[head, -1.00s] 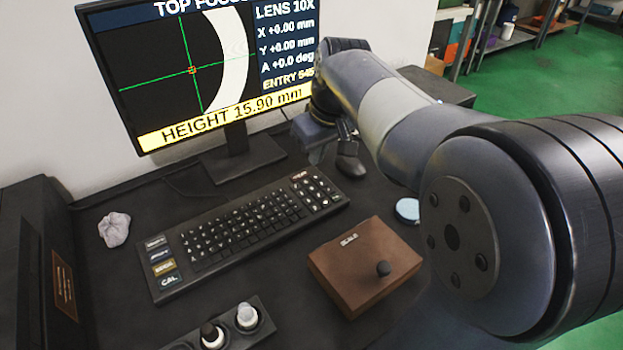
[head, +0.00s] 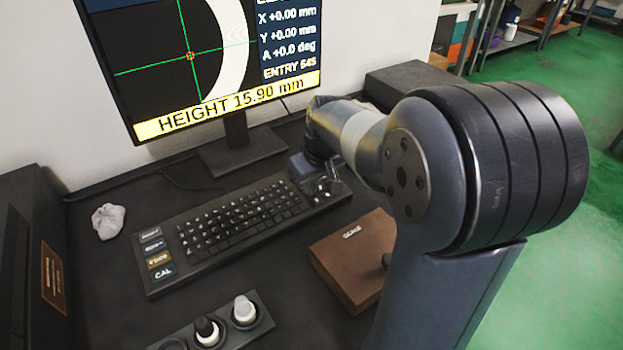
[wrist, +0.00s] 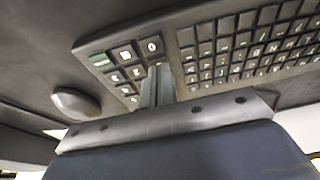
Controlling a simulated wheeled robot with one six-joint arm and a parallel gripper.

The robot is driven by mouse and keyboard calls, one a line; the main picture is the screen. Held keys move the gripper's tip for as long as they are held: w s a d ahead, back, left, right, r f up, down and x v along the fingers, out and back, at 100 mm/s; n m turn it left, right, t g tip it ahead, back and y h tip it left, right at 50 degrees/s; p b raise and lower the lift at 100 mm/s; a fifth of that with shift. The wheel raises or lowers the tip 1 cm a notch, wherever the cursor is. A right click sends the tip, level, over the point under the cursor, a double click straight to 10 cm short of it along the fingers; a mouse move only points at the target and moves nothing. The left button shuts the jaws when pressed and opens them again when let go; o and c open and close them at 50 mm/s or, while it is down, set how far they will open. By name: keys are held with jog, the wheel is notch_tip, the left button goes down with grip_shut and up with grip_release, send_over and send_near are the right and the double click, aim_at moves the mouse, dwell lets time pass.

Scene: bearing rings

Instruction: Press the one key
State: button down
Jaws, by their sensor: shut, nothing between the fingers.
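The black keyboard (head: 235,232) lies on the dark desk under the monitor. Its number pad is at the right end in the head view, partly hidden by my gripper (head: 326,188). In the wrist view the number pad (wrist: 122,62) is at the left of the keyboard, with pale legends too small to read surely, so I cannot pick out the one key. My gripper (wrist: 158,72) is shut and empty, its fingertips at the number pad beside the main key block. I cannot tell whether the tips touch a key.
The monitor (head: 205,60) shows a yellow height bar and an entry line. A brown box (head: 345,265) marked SCALE stands close in front of the keyboard's right end. A holder with bottles (head: 222,325) is at front. A crumpled cloth (head: 108,221) lies left. The mouse (wrist: 75,103) shows in the wrist view.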

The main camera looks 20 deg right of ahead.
jog(key=shift+f, duration=0.1)
jog(key=shift+s+f, duration=0.25)
jog(key=shift+f, duration=0.55)
jog(key=shift+w+r+p, duration=0.15)
jog(key=shift+r+p, duration=0.3)
jog(key=shift+r, duration=0.15)
notch_tip(320, 180, up, 4)
jog(key=p, duration=0.3)
jog(key=shift+r, duration=0.1)
jog(key=p+v, duration=0.2)
jog(key=v, duration=0.7)
jog(key=shift+r, duration=0.4)
dwell(1.9)
